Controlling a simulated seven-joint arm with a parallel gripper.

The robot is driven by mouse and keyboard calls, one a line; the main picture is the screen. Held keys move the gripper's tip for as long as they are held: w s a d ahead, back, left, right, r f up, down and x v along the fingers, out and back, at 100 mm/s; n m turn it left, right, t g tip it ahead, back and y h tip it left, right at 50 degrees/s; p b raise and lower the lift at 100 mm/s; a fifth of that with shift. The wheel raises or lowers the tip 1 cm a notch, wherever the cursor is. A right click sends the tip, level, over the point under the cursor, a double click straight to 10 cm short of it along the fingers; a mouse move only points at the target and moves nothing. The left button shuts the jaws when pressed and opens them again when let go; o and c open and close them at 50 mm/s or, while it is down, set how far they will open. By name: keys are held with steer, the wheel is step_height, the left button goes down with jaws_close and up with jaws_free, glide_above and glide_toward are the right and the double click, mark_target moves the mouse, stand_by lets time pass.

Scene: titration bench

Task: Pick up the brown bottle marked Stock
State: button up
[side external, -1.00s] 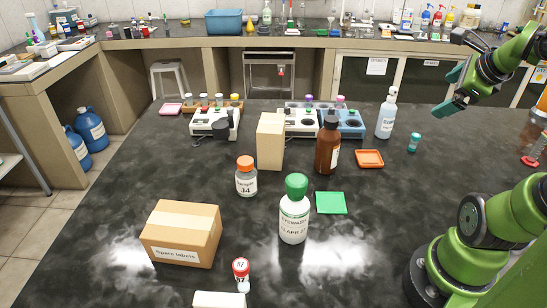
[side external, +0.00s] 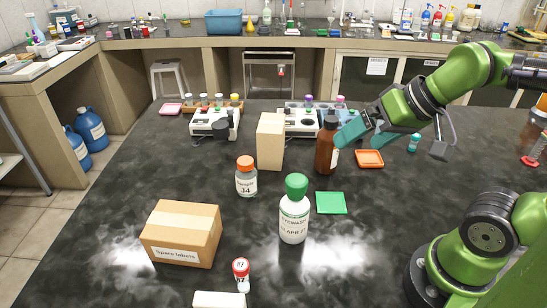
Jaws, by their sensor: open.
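The brown bottle (side external: 326,155) with a black cap stands upright on the dark bench, in front of the blue-and-white rack device. A pale label shows at its right edge, but its writing cannot be read. My gripper (side external: 348,132), with teal fingers, is open and empty, just right of the bottle's upper part. The fingers point left toward the bottle and overlap its right edge in the picture. I cannot tell whether they touch it.
An orange tray (side external: 370,159) lies right of the bottle. A tan block (side external: 270,142) stands to its left. A white bottle with a green cap (side external: 294,215) and a green square (side external: 331,203) are in front.

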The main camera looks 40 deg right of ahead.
steer(key=shift+c, duration=0.2)
steer(key=g+h, duration=0.2)
steer(key=g, duration=0.4)
glide_above(330, 129)
steer(key=shift+d+r+g, duration=0.6)
steer(key=shift+d+r, duration=0.2)
steer(key=shift+r, duration=0.5)
steer(key=f, duration=1.1)
steer(key=shift+w, duration=0.25)
steer(key=shift+w+a+f, duration=0.1)
steer(key=shift+w+f, duration=0.05)
steer(key=shift+f, duration=1.2)
steer(key=shift+w+f, duration=0.1)
steer(key=shift+f, duration=1.25)
steer(key=shift+c, duration=0.4)
jaws_close()
